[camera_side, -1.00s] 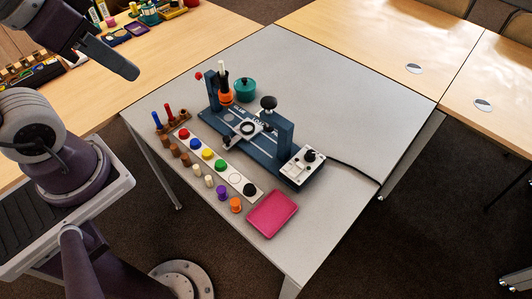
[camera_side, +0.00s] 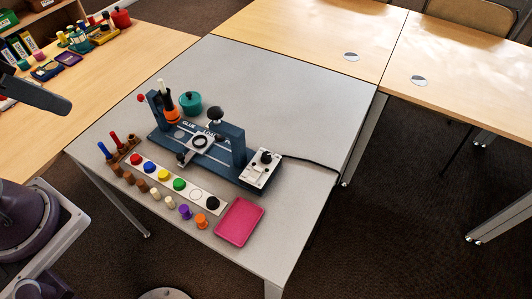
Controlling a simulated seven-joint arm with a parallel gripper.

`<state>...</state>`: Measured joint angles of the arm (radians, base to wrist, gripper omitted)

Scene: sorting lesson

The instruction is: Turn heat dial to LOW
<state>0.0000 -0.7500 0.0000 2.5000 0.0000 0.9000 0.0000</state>
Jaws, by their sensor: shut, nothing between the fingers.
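The heat dial (camera_side: 266,157) is a black knob on the white control box (camera_side: 259,171) at the right end of a dark blue machine (camera_side: 209,146) on the grey table. The dial's pointer and markings are too small to read. My gripper (camera_side: 66,106) shows only partly at the left edge, a dark shape above the wooden table, far to the left of the dial. It is shut and holds nothing.
A pink tray (camera_side: 240,222) lies in front of the control box. A white strip with coloured discs (camera_side: 164,175) and several small pegs lie along the machine's front. A teal pot (camera_side: 190,104) stands behind it. A black cable (camera_side: 312,161) runs right. The grey table's back right is clear.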

